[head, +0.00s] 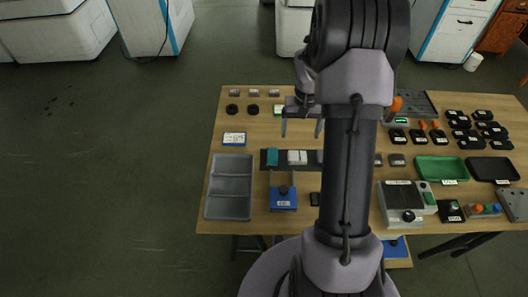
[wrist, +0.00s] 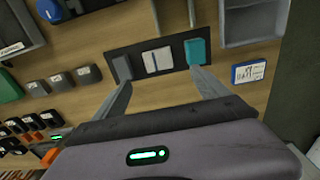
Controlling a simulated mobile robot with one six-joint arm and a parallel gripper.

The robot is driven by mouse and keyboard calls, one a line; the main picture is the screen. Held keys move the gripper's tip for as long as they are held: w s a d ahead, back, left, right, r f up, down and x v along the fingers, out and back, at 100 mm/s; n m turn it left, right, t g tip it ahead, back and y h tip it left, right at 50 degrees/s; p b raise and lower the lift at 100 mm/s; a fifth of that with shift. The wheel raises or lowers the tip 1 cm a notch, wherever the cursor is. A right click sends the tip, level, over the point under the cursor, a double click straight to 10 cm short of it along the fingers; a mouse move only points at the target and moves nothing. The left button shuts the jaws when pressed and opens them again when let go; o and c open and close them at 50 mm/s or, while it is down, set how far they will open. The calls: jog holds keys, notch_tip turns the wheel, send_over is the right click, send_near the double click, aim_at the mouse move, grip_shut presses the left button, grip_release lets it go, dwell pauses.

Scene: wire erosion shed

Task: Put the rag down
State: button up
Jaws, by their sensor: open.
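A white folded piece with a thin blue stripe, which looks like the rag (wrist: 158,60), lies flat on a dark mat (wrist: 137,48). It also shows in the head view (head: 297,157), between a teal block (head: 272,156) and my arm. In the wrist view the teal block (wrist: 195,51) is to its right and a grey block (wrist: 122,68) to its left. My gripper (wrist: 161,80) is open and empty, with its fingers apart; in the head view my gripper (head: 301,130) hangs over the table behind the mat. My arm hides part of the mat there.
A grey divided tray (head: 229,186) stands at the table's left, with a blue-and-white box (head: 234,138) behind it. A blue device (head: 283,198) is in front of the mat. Green (head: 441,169) and black trays (head: 492,169) and a grey machine (head: 406,202) crowd the right side.

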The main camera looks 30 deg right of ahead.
jog(key=s+a+r+t, duration=0.3)
jog(key=a+r, duration=1.3)
jog(key=r, duration=0.1)
jog(key=s+a+r+n+t+y, duration=0.1)
jog(key=s+a+r, duration=0.1)
jog(key=s+a, duration=0.5)
jog(key=s+a+r+t+y, duration=0.1)
jog(key=s+a+r, duration=0.2)
jog(key=s+a, duration=0.4)
jog(key=shift+s+r+n+t, duration=0.25)
jog(key=shift+s+n+t, duration=0.15)
